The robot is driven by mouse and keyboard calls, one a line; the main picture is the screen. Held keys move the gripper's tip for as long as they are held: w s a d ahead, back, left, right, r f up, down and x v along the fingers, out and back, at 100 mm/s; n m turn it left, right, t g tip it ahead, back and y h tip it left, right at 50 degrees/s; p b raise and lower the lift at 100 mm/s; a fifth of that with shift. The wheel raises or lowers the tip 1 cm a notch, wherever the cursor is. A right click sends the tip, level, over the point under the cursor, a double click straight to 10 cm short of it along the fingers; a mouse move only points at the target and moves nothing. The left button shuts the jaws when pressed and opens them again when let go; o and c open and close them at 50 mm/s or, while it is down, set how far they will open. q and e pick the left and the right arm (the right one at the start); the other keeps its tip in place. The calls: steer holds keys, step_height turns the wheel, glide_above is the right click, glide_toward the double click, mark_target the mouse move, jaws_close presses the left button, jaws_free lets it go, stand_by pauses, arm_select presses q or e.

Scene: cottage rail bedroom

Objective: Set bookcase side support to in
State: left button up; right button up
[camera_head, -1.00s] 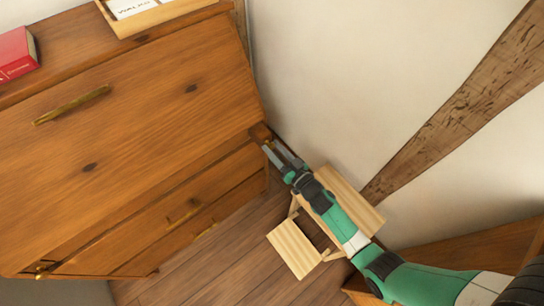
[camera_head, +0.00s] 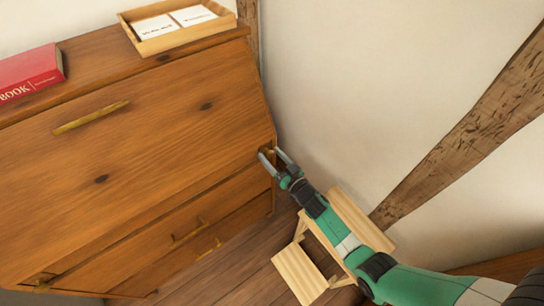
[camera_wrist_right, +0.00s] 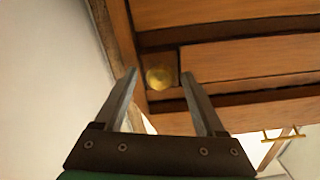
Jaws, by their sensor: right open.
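The wooden bookcase (camera_head: 140,150) has a slanted front panel with drawers below. At its right end, below the panel, is a small side support with a brass knob (camera_head: 270,152). The knob also shows in the right wrist view (camera_wrist_right: 159,77), on the end of a wooden block (camera_wrist_right: 158,62). My right gripper (camera_head: 271,155) is open at this knob, with one finger on each side of it in the picture. I cannot tell whether the fingers touch it or how far the support sticks out. My left gripper is out of view.
Another brass knob (camera_head: 42,284) is at the bookcase's lower left. A red book (camera_head: 30,73) and a wooden tray (camera_head: 180,24) with cards are on top. A plain wall (camera_head: 370,80) is close on the right. A light wooden step stool (camera_head: 300,274) stands on the floor under my right arm.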

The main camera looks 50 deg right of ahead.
steer(key=shift+s+r, duration=0.1)
steer(key=shift+s, duration=0.1)
steer(key=p+v, duration=0.4)
steer(key=v, duration=0.7)
steer(key=shift+s+a, duration=0.1)
